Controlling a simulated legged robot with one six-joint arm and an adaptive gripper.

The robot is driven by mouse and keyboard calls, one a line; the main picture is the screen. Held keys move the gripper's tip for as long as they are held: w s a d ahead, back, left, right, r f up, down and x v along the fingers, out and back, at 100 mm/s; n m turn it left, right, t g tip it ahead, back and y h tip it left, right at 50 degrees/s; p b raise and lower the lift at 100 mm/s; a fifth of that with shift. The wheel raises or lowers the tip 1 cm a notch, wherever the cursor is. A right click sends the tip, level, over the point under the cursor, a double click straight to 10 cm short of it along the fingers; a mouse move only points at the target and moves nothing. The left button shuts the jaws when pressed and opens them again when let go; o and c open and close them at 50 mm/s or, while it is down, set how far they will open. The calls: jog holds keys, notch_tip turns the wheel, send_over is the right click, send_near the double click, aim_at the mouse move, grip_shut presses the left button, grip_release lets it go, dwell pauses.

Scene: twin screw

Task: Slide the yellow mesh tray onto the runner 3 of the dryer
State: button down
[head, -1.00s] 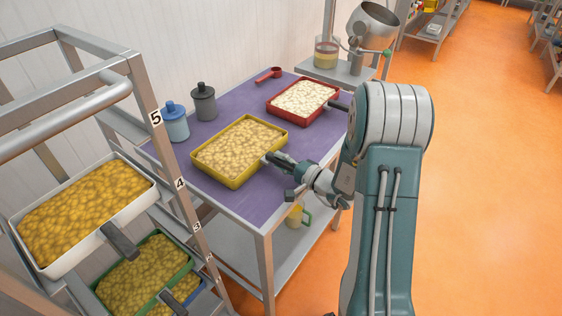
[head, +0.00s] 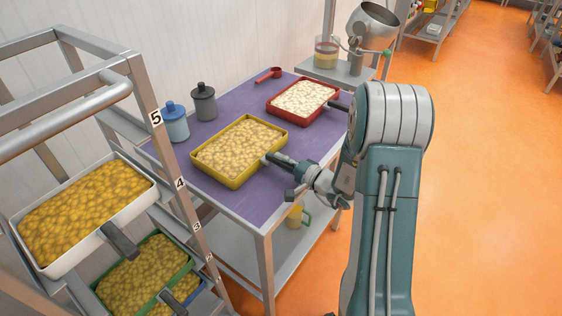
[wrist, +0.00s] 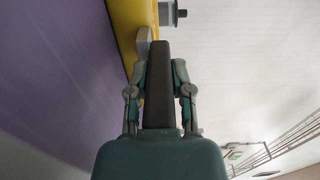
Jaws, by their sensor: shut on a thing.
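The yellow mesh tray (head: 238,150), full of yellow-brown pieces, rests on the purple table top (head: 262,205). My gripper (head: 272,160) is at the tray's right-hand side, shut on its dark handle. In the wrist view the dark handle (wrist: 159,80) lies between the fingers, with the tray's yellow wall (wrist: 125,25) beyond. The dryer rack (head: 150,100) stands at the left, with number labels 5, 4 and 3 on its post. The label 3 (head: 197,227) is low on the post. A white tray sits near label 4 and a green tray lower down.
The white tray (head: 80,205), green tray (head: 143,275) and a blue tray (head: 185,290) occupy the rack. A red tray (head: 303,98), a red scoop (head: 268,74), a blue jar (head: 174,122) and a grey jar (head: 204,102) stand on the table. Orange floor is clear at right.

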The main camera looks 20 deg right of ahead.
jog(key=shift+r, duration=0.1)
dwell(0.6)
jog(key=shift+r, duration=1.9)
jog(key=shift+v, duration=2.5)
